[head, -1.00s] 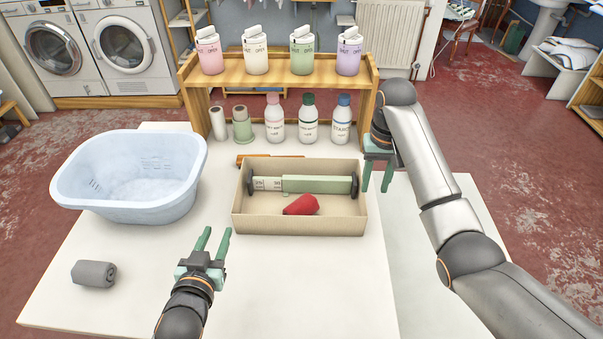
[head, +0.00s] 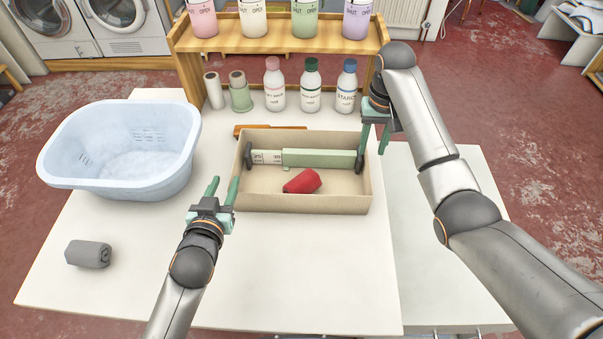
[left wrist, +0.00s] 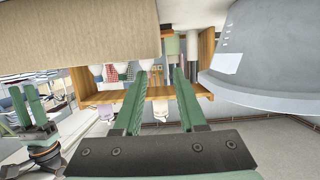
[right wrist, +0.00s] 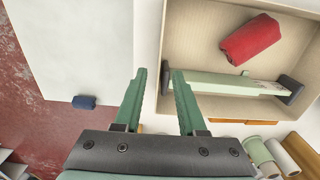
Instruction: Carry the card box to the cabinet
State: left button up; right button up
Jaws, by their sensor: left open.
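The card box (head: 300,203) is an open tan tray on the white table, upright. It holds a pale green bar with dark ends (head: 318,158) and a red rolled cloth (head: 302,181). My left gripper (head: 225,184) is open and empty beside the box's left end; the box also shows in the left wrist view (left wrist: 80,35). My right gripper (head: 374,140) is open at the box's right end. In the right wrist view its fingers (right wrist: 159,72) point toward the box's end wall (right wrist: 162,45), one to each side of its line; contact cannot be told. I cannot identify a cabinet.
A pale blue basket (head: 120,175) stands left, with a grey roll (head: 88,254) in front. A wooden shelf (head: 280,42) with several containers stands behind the box; bottles (head: 311,88) and spools stand below it. The table front (head: 300,280) is clear.

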aim_at(235, 160)
pick_arm(q)
jog(key=x, duration=0.9)
jog(key=shift+w+f, duration=0.1)
jog(key=shift+w, duration=0.1)
pick_arm(e)
notch_tip(235, 160, down, 9)
jog(key=shift+f, duration=0.2)
pick_arm(q)
grip_shut()
pick_arm(e)
grip_shut()
jog(key=shift+w+r, duration=0.1)
